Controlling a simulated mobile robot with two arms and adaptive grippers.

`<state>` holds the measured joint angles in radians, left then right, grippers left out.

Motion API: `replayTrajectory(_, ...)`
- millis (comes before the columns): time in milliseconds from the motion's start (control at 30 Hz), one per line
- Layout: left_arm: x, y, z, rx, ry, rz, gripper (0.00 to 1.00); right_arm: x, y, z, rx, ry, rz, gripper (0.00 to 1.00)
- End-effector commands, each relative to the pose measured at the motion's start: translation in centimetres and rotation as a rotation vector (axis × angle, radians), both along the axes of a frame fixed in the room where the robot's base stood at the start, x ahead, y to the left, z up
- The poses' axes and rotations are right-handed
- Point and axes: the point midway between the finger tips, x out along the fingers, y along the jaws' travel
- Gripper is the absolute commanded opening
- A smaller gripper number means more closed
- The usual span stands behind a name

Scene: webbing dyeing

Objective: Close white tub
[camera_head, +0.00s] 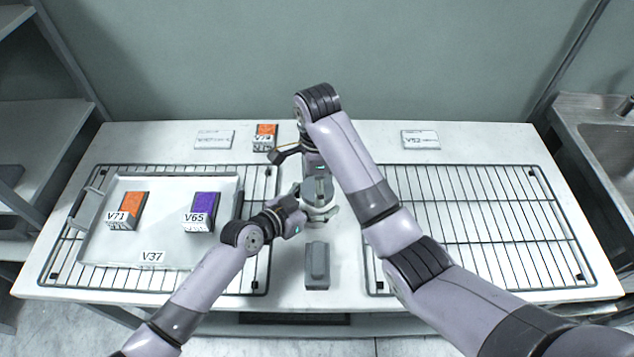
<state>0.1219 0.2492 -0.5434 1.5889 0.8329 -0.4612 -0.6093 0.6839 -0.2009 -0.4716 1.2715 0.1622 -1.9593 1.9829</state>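A small round white tub (321,211) stands at the middle of the table between the two racks. Its top looks grey and is largely covered by my grippers, so I cannot tell whether a lid sits on it. My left gripper (297,207) is at the tub's left side, touching or very near it. My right gripper (306,157) points down just above and behind the tub, with one dark finger spread out to the left. The fingertips of both are too small and overlapped to show what they hold.
A wire rack at left bears a white tray (152,183) with an orange V71 box (127,209) and a purple V65 box (202,210). An empty rack (470,215) lies at right. A grey block (317,266) is in front of the tub. An orange box (265,136) and labels stand behind.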

Motion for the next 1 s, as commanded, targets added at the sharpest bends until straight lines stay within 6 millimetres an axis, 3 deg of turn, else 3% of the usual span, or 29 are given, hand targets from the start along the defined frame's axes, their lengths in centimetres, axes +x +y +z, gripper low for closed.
replayTrajectory(33, 0.0, 0.1, -0.2, 0.003, 0.003, 0.000, 0.00, 0.1, 0.0, 0.2, 0.001, -0.003, 0.002, 0.45)
replayTrajectory(67, 0.0, 0.1, -0.2, 0.003, 0.003, 0.000, 0.00, 0.1, 0.0, 0.2, 0.001, -0.003, 0.003, 0.65)
replayTrajectory(400, -0.1, 0.0, -0.2, 0.003, 0.003, -0.001, 0.00, 0.1, 0.0, 0.1, 0.000, -0.003, 0.007, 0.86)
replayTrajectory(733, -0.1, 0.0, -0.2, 0.003, 0.003, -0.001, 0.00, 0.1, 0.0, 0.3, 0.000, -0.003, 0.007, 0.86)
replayTrajectory(1000, -0.1, 0.0, -0.2, 0.002, 0.003, -0.002, 0.00, 0.4, 0.0, 3.3, -0.002, -0.017, 0.012, 0.86)
